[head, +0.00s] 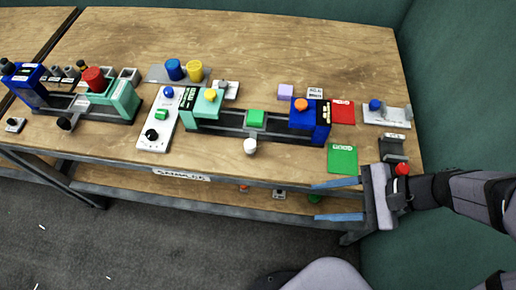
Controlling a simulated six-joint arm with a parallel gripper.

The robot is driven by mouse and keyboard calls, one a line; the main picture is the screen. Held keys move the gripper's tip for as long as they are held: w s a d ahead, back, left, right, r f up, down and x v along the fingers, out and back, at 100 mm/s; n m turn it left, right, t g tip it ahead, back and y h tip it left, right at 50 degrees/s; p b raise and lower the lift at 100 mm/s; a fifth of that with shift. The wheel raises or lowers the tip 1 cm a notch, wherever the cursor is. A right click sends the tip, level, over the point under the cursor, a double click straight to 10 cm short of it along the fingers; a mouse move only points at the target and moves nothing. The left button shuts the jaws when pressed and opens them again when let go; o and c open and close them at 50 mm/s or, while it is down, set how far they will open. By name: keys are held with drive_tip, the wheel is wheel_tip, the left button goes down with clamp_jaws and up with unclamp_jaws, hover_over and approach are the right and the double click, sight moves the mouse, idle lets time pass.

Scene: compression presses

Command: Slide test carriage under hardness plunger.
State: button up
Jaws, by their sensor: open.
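A dark rail (224,126) runs between a teal press (205,108) with a yellow knob and a blue press (311,118) with an orange knob. A carriage bearing a green block (256,117) sits on this rail between the presses, clear of both. A white round knob (250,146) projects from its front. I cannot tell which press has the hardness plunger; the labels are too small. My gripper (315,201) is at the lower right, past the table's front edge. Its two blue fingers are spread wide, empty, pointing left, well apart from the knob.
A second station at left has a blue press (28,86), a teal press (118,99) and a black knob (66,123). A white control panel (156,137) stands between stations. Green (342,159) and red (343,112) pads lie right. The table's back (290,50) is clear.

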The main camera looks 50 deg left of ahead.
sight(245, 144)
drive_tip(key=a+f+m+y+b, duration=0.1)
drive_tip(key=a+m+y+b, duration=0.1)
drive_tip(key=a, duration=0.4)
drive_tip(key=s+a+f+m+g+y+b, duration=0.1)
drive_tip(key=a+m+y+b, duration=0.1)
drive_tip(key=a, duration=0.5)
drive_tip(key=s+a+f+m+g+y+b, duration=0.1)
drive_tip(key=a+f+m+y+b, duration=0.1)
drive_tip(key=a, duration=0.5)
drive_tip(key=shift+s+y+b, duration=0.2)
drive_tip(key=shift+y+b, duration=0.7)
drive_tip(key=shift+b, duration=0.35)
drive_tip(key=shift+a+r+m+y, duration=0.1)
drive_tip(key=shift+a+m+y, duration=0.2)
drive_tip(key=shift+a+m, duration=0.15)
drive_tip(key=shift+x, duration=3.6)
